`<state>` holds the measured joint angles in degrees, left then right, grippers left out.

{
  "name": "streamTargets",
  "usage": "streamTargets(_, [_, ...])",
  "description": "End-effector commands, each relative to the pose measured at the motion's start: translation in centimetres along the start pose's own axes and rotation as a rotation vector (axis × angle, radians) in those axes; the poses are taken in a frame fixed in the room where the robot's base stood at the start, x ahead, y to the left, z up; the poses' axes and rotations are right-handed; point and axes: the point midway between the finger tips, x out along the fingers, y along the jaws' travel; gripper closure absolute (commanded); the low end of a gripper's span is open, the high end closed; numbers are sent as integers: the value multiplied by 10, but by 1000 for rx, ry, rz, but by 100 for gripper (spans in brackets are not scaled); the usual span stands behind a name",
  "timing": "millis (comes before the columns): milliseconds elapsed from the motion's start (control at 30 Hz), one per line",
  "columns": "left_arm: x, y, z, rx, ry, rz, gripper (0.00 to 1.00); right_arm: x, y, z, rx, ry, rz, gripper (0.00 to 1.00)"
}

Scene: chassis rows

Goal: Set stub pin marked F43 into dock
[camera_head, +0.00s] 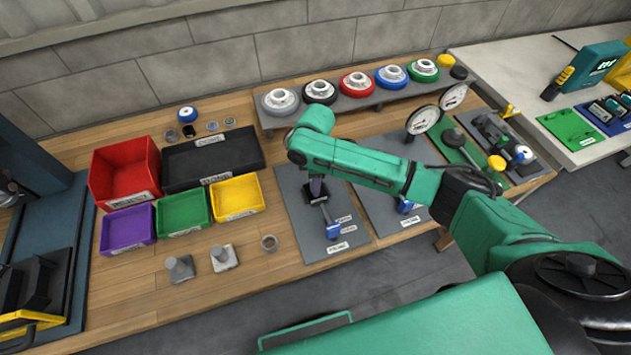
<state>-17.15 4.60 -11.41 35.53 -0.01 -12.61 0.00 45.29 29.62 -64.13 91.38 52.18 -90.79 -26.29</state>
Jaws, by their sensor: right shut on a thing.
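My right gripper (317,186) points down from the green arm over a grey board (291,213). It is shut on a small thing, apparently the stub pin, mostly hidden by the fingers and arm. Just below the fingers is a dark block (313,194), perhaps the dock; I cannot tell whether the held thing touches it or is inside. A grey stub piece on a square base (180,268) and a paler one (223,258) stand on the wooden table at the left. No F43 mark is readable. My left gripper is not in view.
A blue-ended tool (332,229) lies on the board near labels. Red (125,172), black (213,158), purple (127,229), green (183,212) and yellow (237,197) bins stand left. Several coloured flanges line the back shelf (340,105). Dial gauges (422,119) stand right.

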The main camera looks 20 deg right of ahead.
Motion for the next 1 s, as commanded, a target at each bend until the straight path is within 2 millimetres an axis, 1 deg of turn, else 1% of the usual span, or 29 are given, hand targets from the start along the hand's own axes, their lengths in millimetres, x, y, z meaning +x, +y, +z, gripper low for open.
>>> streamTargets(233, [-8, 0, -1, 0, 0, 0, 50, -1, 0, 0, 1, 1, 0, 100])
streamTargets(500, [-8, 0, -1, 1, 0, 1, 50, 0, 0, 0, 0, 1, 2, 100])
streamTargets(533, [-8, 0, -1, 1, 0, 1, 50, 0, 0, 0, 0, 1, 2, 54])
streamTargets(600, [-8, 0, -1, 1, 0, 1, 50, 0, 0, 0, 0, 1, 1, 30])
streamTargets(867, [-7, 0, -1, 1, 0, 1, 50, 2, -1, 0, 0, -1, -2, 30])
streamTargets(933, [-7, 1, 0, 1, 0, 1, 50, 0, -1, 0, 0, 0, -1, 30])
streamTargets(1000, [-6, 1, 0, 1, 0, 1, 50, -7, 0, 0, 0, 2, 1, 30])
